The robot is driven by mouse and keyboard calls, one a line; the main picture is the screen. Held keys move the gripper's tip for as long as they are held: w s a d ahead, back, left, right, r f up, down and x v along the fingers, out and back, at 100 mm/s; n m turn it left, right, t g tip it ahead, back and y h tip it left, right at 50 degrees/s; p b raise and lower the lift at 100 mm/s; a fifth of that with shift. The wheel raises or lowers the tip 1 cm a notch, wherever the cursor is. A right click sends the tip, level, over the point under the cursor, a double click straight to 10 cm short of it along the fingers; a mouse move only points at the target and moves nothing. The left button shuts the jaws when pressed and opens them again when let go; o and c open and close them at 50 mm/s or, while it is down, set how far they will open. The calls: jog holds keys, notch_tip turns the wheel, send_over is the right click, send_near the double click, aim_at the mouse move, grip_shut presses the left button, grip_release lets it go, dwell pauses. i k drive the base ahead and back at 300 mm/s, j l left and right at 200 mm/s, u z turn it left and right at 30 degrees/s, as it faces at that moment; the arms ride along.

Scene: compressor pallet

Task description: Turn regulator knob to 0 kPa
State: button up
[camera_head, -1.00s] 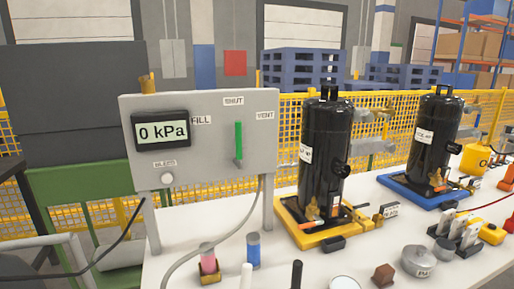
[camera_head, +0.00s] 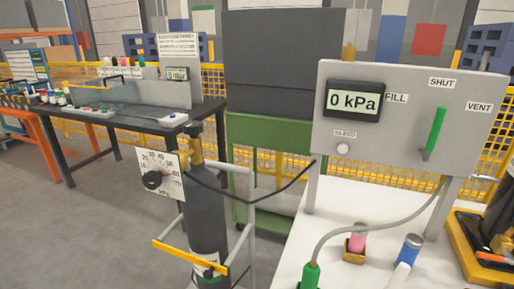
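The regulator is a white square dial plate (camera_head: 160,166) on a dark gas cylinder (camera_head: 205,215), in the left half of the head view. Its black round knob (camera_head: 152,180) sits at the lower left of the plate. Numbers are printed in an arc around the knob, and a small red mark shows near the upper right of the arc. The print is too small to read the knob's setting surely. A display (camera_head: 354,101) on the grey panel reads 0 kPa. My gripper is not in view.
The cylinder stands in a cart with a grey frame and yellow bar (camera_head: 188,257). A black hose runs right from it. The grey panel (camera_head: 410,75) stands on a white table (camera_head: 340,200) at right. A dark bench (camera_head: 130,117) stands behind left. Floor at left is clear.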

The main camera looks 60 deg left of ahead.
aim_at(152, 180)
jog(key=u, duration=1.85)
